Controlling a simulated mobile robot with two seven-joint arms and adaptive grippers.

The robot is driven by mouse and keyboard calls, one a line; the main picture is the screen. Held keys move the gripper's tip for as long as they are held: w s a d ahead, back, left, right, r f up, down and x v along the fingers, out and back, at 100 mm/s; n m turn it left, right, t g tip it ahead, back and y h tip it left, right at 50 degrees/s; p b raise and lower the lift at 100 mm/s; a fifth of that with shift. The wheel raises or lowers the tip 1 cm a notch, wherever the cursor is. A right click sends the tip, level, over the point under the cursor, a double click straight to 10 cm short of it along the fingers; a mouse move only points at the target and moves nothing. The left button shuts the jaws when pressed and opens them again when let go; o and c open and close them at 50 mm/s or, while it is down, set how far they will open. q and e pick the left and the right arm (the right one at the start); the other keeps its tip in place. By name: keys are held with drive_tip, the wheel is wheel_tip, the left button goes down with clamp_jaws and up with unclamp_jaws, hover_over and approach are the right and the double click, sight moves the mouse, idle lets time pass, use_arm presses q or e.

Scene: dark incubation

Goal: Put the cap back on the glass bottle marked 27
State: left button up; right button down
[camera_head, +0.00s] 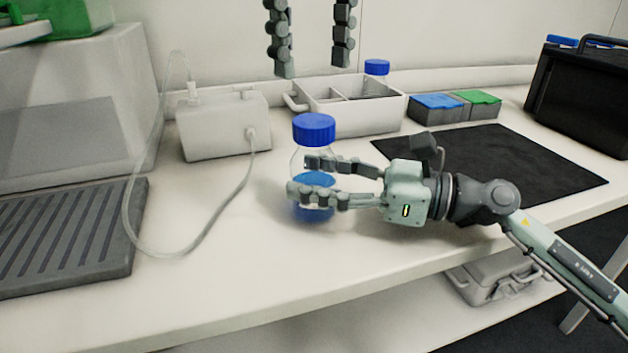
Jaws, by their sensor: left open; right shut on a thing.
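A clear glass bottle (300,163) with blue liquid or a blue band in its lower part stands upright near the middle of the bench. A blue cap (314,129) sits on its mouth; whether it is screwed tight I cannot tell. My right gripper (302,178) is shut around the bottle's body from the right, its fingers hiding part of it. No number is readable. My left gripper (311,45) is open and empty above and behind the bottle, its two fingers pointing down, well clear of the cap.
A white divided caddy (350,118) stands behind, with another blue cap (376,67) at its back. Nearby are a white box (224,126) with a tube, small blue-lidded (437,101) and green-lidded (477,97) boxes, a black mat (500,165) and a black case (585,95). The front bench is clear.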

sight(314, 120)
use_arm(q)
drive_tip(key=shift+f, duration=4)
drive_tip(key=c, duration=1.2)
drive_tip(key=m, duration=0.9)
drive_tip(key=shift+m, duration=0.4)
drive_tip(key=o, duration=1.3)
drive_tip(key=shift+r, duration=0.1)
